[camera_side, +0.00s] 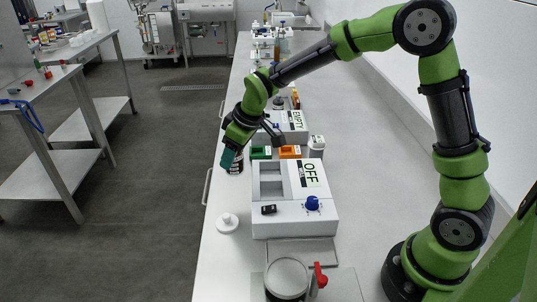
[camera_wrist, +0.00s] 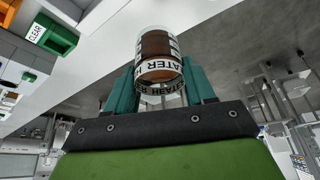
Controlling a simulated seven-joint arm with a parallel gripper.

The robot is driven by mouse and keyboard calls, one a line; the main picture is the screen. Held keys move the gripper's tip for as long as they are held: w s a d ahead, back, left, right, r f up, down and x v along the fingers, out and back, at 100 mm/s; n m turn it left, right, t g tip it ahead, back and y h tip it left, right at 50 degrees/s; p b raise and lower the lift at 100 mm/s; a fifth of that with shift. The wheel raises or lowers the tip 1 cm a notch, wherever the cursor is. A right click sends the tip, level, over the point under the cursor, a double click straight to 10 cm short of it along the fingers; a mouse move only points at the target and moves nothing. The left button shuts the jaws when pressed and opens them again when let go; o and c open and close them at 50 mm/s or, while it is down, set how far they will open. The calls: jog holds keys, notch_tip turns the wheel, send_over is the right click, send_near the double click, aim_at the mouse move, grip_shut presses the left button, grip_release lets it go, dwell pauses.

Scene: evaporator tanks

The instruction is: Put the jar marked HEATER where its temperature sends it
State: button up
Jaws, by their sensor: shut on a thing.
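The jar marked HEATER (camera_wrist: 160,55) has a white label band with black letters and dark brown contents. In the wrist view it sits between the teal fingers of my gripper (camera_wrist: 160,88), which is shut on it. In the side view the jar (camera_side: 236,165) is partly hidden by my gripper (camera_side: 230,158), near the bench's left edge. I cannot tell whether it touches the bench. A white unit (camera_side: 295,205) reads OFF and has a blue knob (camera_side: 312,203) and an open recess. Another unit behind it has a sign (camera_side: 296,120) that seems to read EMPTY.
A green bin (camera_side: 261,153), marked CLEAR in the wrist view (camera_wrist: 52,36), stands beside an orange bin (camera_side: 290,152) between the units. A small white container (camera_side: 317,144) is right of them. A white knobbed piece (camera_side: 227,222) lies front left. A red-handled device (camera_side: 288,277) is nearest.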

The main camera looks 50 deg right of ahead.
jog(key=shift+w+a+r+n, duration=0.15)
jog(key=shift+w+r+n, duration=0.1)
jog(key=shift+w, duration=0.2)
jog(key=shift+w+a+r+n, duration=0.1)
jog(key=shift+w+r+n, duration=0.1)
jog(key=shift+w, duration=0.25)
notch_tip(320, 180, down, 10)
jog(key=shift+r, duration=0.2)
jog(key=shift+s+f, duration=0.1)
jog(key=shift+f, duration=0.1)
jog(key=o, duration=1.3)
